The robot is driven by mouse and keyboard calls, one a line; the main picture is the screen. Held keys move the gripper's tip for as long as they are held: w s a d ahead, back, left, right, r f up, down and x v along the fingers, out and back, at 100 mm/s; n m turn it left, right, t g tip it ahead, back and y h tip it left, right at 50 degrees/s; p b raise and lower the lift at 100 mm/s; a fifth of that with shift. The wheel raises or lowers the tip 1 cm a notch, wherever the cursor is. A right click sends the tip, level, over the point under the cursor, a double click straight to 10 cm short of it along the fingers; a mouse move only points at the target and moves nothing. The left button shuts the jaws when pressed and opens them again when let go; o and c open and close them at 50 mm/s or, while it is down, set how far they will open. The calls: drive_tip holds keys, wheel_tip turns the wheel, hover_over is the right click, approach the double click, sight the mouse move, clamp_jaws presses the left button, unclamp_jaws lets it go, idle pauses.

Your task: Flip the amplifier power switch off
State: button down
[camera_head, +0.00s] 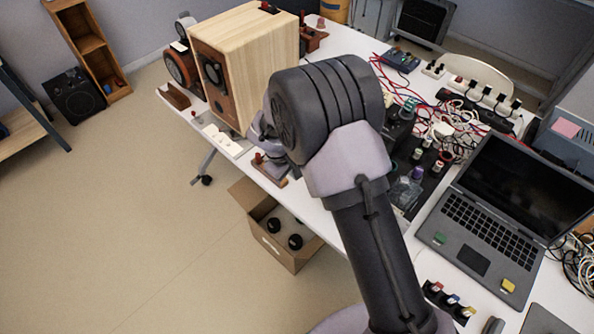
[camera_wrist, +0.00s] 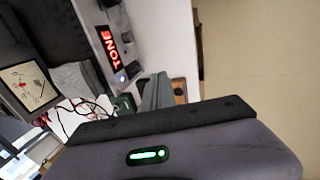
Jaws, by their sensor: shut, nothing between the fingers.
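In the wrist view a grey device (camera_wrist: 95,28) carries a red lit "TONE" display (camera_wrist: 110,47). It looks like the amplifier, but I cannot be sure. A small blue-lit spot (camera_wrist: 122,78) and a pale round part sit at the display's near end; which of them is the power switch, and its position, I cannot tell. My gripper (camera_wrist: 157,88) is shut and empty, its grey fingers just beside that end of the device. Contact cannot be made out. In the head view my arm hides the device's front and most of the gripper.
A wooden speaker cabinet (camera_head: 245,62) stands on the white table left of my arm. A laptop (camera_head: 490,215) lies open at right, with tangled cables and small parts nearby. A cardboard box (camera_head: 285,255) holding dark round things is on the floor. Open floor lies at left.

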drive_tip(key=b+x, duration=0.1)
drive_tip(key=x, duration=0.5)
drive_tip(key=shift+f+b, duration=0.15)
drive_tip(key=shift+b, duration=0.2)
drive_tip(key=w+d, duration=0.2)
drive_tip(key=shift+w+d+f, duration=0.1)
drive_tip(key=shift+w+f, duration=0.1)
drive_tip(key=shift+w, duration=0.2)
drive_tip(key=shift+w+d, duration=0.15)
drive_tip(key=shift+w, duration=0.1)
drive_tip(key=shift+w+d+f+b, duration=0.15)
drive_tip(key=shift+w+b, duration=0.05)
drive_tip(key=shift+b, duration=0.25)
